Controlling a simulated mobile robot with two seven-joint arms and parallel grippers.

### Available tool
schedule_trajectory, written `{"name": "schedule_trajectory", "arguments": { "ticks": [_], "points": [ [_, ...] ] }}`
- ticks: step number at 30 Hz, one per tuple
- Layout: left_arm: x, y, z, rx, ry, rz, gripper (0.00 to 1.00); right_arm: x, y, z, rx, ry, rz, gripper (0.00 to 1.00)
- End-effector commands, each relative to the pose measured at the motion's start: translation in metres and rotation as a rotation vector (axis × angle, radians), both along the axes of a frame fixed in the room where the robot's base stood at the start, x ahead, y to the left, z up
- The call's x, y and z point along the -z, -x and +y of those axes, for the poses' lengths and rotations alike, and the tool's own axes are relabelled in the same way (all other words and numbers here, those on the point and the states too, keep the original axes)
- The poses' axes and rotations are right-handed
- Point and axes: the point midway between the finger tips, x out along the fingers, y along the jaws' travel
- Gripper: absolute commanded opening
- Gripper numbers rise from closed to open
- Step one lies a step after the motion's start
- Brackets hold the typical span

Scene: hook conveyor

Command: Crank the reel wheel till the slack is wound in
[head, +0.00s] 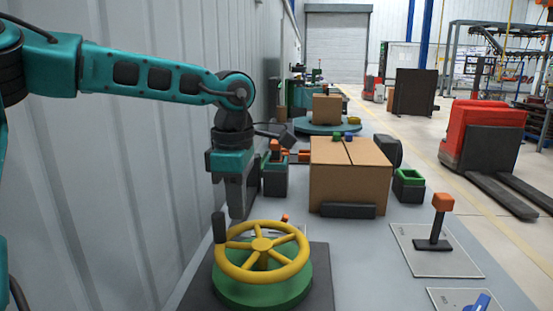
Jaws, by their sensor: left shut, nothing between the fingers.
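The reel wheel (262,245) is a yellow spoked handwheel on a green round base (262,292), which stands on a dark plate. A dark upright crank handle (219,227) rises from the left side of its rim. My left gripper (238,212) points down just above the far left part of the rim, a little right of the handle. It is shut and empty, and I cannot tell whether it touches the wheel. Any line or slack is not clearly visible. My right gripper is out of view.
A cardboard box (350,172) stands behind the wheel. An orange-topped lever (440,215) on a plate and a blue switch (480,303) are at the right. A corrugated wall (110,190) runs close along the left. The grey surface between wheel and lever is clear.

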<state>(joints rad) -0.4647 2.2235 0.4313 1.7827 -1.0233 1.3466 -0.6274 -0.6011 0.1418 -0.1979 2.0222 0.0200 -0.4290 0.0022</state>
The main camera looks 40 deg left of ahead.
Motion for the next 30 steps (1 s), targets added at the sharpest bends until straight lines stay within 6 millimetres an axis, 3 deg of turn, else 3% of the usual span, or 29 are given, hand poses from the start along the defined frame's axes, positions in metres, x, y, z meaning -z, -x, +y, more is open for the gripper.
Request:
{"name": "schedule_trajectory", "arguments": {
  "ticks": [3, 13, 23, 30],
  "points": [
    [0.008, 0.000, 0.000, 0.000, 0.000, 0.001, 0.00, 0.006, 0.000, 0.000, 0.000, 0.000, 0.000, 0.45],
    [0.007, 0.001, 0.000, 0.000, 0.000, 0.000, 0.00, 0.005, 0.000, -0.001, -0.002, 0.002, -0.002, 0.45],
    [0.007, 0.033, -0.001, 0.000, 0.001, 0.000, 0.00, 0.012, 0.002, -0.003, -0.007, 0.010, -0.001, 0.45],
    [0.007, 0.036, -0.001, 0.000, 0.000, 0.000, 0.00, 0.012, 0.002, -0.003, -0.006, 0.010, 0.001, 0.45]
  ]
}}
